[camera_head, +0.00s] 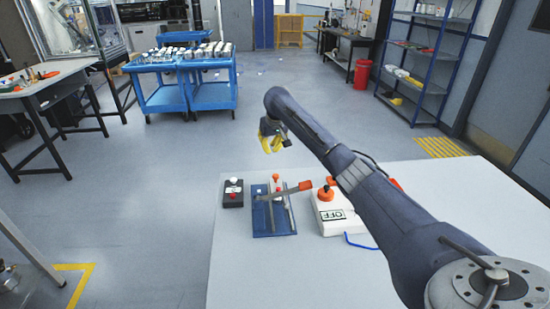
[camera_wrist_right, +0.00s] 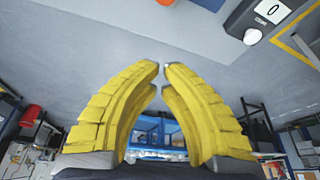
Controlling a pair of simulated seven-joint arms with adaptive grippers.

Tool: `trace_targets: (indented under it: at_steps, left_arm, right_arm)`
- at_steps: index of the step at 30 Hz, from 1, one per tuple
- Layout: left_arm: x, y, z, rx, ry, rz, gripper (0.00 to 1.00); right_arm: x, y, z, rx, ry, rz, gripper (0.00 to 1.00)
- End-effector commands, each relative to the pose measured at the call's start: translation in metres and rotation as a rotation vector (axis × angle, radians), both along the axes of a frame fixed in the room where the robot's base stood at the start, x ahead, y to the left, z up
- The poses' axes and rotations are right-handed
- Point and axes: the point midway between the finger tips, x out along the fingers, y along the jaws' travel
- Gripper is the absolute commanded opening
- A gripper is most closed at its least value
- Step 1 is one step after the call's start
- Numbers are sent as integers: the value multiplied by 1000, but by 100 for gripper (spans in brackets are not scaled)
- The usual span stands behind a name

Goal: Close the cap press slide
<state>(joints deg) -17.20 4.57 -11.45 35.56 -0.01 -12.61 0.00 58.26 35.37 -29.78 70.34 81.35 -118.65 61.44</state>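The cap press (camera_head: 262,222) has a blue base and sits near the far left of the white table. A grey slide bar and an orange-tipped lever (camera_head: 303,186) show on it. I cannot tell exactly how far the slide stands open. My right gripper (camera_head: 271,146) hangs in the air above and beyond the press, apart from it. In the right wrist view its yellow fingers (camera_wrist_right: 161,68) lean together with their tips almost meeting and nothing between them. The press does not show clearly in that view. My left gripper is not in view.
A black box with a white button (camera_head: 233,187) stands left of the press and also shows in the wrist view (camera_wrist_right: 268,14). A white box marked OFF (camera_head: 334,222), with an orange knob, stands to the right. The front of the table (camera_head: 290,275) is clear.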

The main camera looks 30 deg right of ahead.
Motion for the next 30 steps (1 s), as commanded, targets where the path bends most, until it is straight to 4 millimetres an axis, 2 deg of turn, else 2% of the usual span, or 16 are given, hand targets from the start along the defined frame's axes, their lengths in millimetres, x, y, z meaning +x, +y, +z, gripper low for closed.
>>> trace_targets:
  at_steps: [9, 21, 30]
  left_arm:
    - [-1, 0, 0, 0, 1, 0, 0]
    - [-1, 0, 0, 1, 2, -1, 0]
    - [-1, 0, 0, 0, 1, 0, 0]
  right_arm:
    - [15, -3, -47, 2, 3, -1, 0]
    - [30, -6, -90, 0, 1, 0, 0]
    - [11, -3, -88, 0, -2, 2, 0]
